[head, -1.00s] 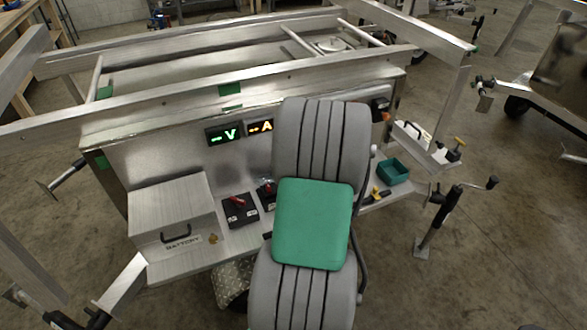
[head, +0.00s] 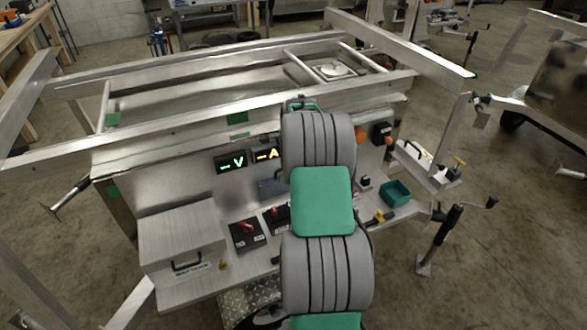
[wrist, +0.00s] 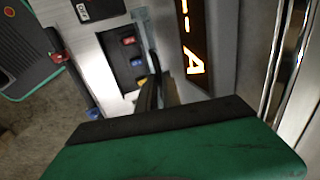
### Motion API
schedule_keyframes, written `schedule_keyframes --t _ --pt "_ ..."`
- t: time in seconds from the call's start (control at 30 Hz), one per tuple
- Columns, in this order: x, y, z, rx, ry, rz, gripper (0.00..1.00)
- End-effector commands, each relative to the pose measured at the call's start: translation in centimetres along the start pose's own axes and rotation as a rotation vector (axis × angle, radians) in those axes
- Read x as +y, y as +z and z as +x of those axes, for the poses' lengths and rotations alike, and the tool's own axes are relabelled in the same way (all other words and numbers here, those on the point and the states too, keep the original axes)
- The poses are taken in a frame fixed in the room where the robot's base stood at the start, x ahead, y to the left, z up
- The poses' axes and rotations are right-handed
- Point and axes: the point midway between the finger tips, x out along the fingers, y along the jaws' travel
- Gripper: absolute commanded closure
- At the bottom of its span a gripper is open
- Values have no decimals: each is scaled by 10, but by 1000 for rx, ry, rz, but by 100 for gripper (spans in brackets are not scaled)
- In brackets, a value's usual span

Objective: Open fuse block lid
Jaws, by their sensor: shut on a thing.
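The fuse block (wrist: 126,58) shows in the wrist view as a dark tray with red, blue and yellow fuses, uncovered on this side. Its clear bluish lid (wrist: 143,22) stands up along the block's right edge, seen nearly edge-on. My gripper (wrist: 152,92) shows as dark narrow fingers at the lid's lower end, shut on it. The exact contact is partly hidden by the green and black wrist housing. In the head view a bluish panel, seemingly the lid (head: 270,187), shows left of my arm, below the lit displays. My arm hides the gripper and the fuse block there.
The lit A display (wrist: 193,62) is close to the right of the fingers in the wrist view. Red-handled switches (head: 246,232) and the battery box (head: 182,240) stand on the shelf at left. A green bin (head: 396,192) sits at right. Trailer rails (head: 200,122) run above the panel.

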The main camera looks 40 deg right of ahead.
Motion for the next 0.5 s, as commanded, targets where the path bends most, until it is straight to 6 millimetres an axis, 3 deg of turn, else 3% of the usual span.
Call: schedule_keyframes --t 0.5 --pt "-3 5 2 -3 1 -8 100"
